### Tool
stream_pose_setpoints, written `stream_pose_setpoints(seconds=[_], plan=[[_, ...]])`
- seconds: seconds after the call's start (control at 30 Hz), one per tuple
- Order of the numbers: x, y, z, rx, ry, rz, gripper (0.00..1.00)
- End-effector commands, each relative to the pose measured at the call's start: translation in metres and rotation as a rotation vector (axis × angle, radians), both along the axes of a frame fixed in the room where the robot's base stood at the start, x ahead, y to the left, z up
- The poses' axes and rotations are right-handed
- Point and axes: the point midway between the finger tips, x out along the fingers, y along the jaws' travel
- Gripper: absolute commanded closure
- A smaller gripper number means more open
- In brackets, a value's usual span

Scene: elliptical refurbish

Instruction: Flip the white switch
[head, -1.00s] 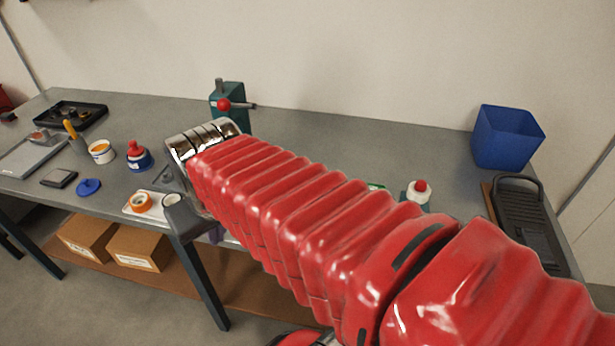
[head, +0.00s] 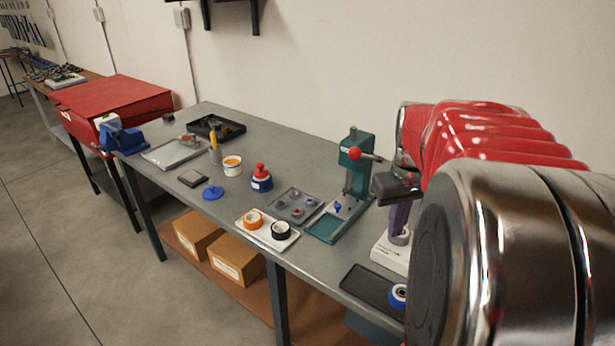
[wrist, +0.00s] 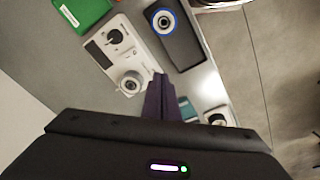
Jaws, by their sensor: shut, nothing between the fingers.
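A white device (wrist: 97,50) with a dark dial and a round light-grey knob (wrist: 131,83) lies left of my fingers in the wrist view. In the head view the white device (head: 388,252) stands on the bench, partly hidden by my arm. I cannot make out for sure which part of it is a switch. My gripper (wrist: 160,82) has purple fingers, shut and empty. In the head view my gripper (head: 399,222) points down over the white device; I cannot tell whether it touches.
A dark tray (head: 368,285) with a blue-and-white roll (head: 398,293) lies close in front. A green press (head: 352,175) stands left of my gripper. A white tray (head: 268,238) with tape rolls and a grey parts tray (head: 296,203) lie further left. A green box (wrist: 80,12) is behind.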

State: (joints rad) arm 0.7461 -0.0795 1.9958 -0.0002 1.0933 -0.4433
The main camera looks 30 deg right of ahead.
Motion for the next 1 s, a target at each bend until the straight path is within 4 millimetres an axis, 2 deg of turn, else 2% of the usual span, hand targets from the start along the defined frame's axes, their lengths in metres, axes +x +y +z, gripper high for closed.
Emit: stream_pose_setpoints(seconds=[0.03,0.2,0.4,0.67,0.8,1.0], plan=[[-0.002,-0.014,-0.001,0.006,0.013,0.01,1.0],[-0.008,-0.053,0.002,0.024,0.052,0.1,1.0],[-0.011,-0.087,0.01,0.041,0.087,0.265,1.0],[-0.005,-0.095,0.037,0.033,0.107,0.539,1.0],[-0.009,-0.09,0.038,0.049,0.12,0.65,1.0],[-0.01,-0.089,0.038,0.051,0.125,0.71,1.0]])
